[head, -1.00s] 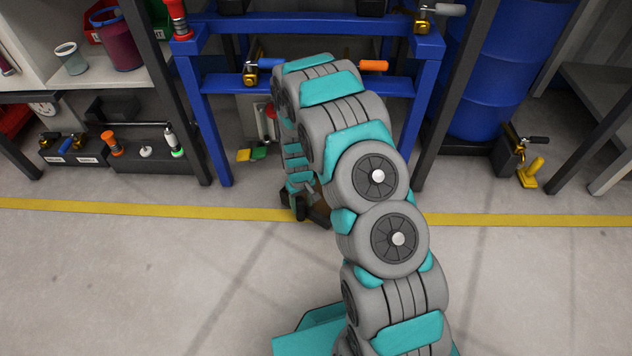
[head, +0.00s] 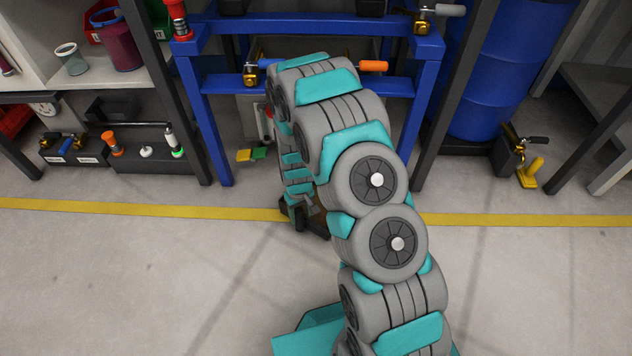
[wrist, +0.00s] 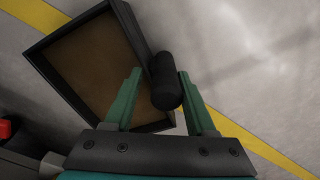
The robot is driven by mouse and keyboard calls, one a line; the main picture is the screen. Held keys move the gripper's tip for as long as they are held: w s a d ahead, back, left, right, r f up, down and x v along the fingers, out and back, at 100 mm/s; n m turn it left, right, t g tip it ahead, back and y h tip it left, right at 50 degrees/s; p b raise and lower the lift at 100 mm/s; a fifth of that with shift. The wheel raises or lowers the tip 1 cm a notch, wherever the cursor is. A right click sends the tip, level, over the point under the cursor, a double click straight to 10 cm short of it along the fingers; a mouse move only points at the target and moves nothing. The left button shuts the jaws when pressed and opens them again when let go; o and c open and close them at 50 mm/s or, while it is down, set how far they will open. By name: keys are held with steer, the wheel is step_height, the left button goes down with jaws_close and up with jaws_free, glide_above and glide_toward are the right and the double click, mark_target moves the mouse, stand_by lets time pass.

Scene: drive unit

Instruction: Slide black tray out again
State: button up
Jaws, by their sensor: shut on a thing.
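The black tray (wrist: 133,25) fills the upper left of the wrist view. It has a thin dark rim and a brown inside that looks empty. A black cylindrical handle (wrist: 165,84) stands at its right side, between the two green fingers of my gripper (wrist: 160,76). My gripper is shut on this handle. In the head view my arm hides most of the tray, and only a dark edge (head: 318,224) shows beside my gripper (head: 300,214), low near the yellow floor line.
A blue frame (head: 205,120) with valves and an orange-handled lever (head: 373,66) stands behind my arm. A blue drum (head: 500,80) is at the right, and shelves with a red bucket (head: 118,42) at the left. The floor in front is clear.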

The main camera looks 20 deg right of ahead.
steer(key=shift+s+a, duration=0.25)
steer(key=shift+s, duration=0.5)
steer(key=shift+s+a, duration=0.25)
steer(key=shift+s, duration=0.5)
steer(key=shift+s+a, duration=0.35)
steer(key=shift+s, duration=0.4)
steer(key=shift+s+a, duration=0.3)
steer(key=shift+s, duration=0.45)
steer(key=shift+s+a, duration=0.35)
steer(key=shift+s, duration=0.4)
steer(key=o, duration=1.2)
steer(key=shift+c, duration=0.2)
steer(key=shift+r, duration=0.1)
step_height(320, 180, up, 7)
steer(key=p, duration=0.2)
